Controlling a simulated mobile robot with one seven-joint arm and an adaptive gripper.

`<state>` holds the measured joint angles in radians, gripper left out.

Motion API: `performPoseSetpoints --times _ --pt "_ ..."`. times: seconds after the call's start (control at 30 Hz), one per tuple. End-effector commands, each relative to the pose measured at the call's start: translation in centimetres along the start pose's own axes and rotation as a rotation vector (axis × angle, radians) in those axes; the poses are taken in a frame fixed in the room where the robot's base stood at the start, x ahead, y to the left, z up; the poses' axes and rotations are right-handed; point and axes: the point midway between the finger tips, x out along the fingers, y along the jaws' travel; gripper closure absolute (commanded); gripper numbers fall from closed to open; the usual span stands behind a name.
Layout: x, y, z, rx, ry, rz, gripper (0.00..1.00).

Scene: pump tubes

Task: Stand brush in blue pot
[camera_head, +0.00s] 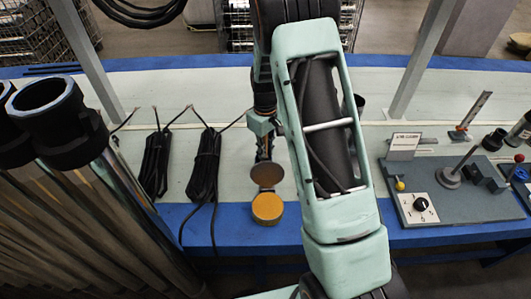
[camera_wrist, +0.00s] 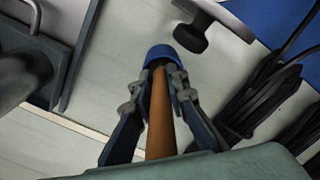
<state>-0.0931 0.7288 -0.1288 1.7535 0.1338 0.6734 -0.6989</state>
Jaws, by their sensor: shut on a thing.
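My gripper (camera_wrist: 158,88) is shut on the brush, seen as an orange-brown handle (camera_wrist: 160,118) between its two fingers in the wrist view. The handle runs away from the camera to a round blue rim (camera_wrist: 163,51), which looks like the blue pot. The far end of the brush overlaps this rim; I cannot tell whether it is inside or just above it. The bristles are not visible. In the head view my gripper (camera_head: 264,149) points down over the pale table, behind the tin. The brush and the pot cannot be made out there.
An open tin with yellow contents (camera_head: 267,207) and a raised lid (camera_head: 267,174) stands at the front edge. Black cable bundles (camera_head: 203,165) lie to its left. A grey board with a dial (camera_head: 421,205) is at right. Dark tubes (camera_head: 52,115) stand at far left.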

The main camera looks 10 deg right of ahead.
Motion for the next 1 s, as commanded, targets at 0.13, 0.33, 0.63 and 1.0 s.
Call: performPoseSetpoints --times 0.13,0.33,0.63,1.0 --pt "0.7 0.0 -0.1 0.001 0.002 0.001 1.0" --pt "0.8 0.0 0.0 0.001 0.001 0.001 1.0" --pt "0.9 0.0 0.0 0.001 0.001 0.001 0.69" --pt "-0.3 0.1 -0.1 0.001 0.003 0.002 0.69"
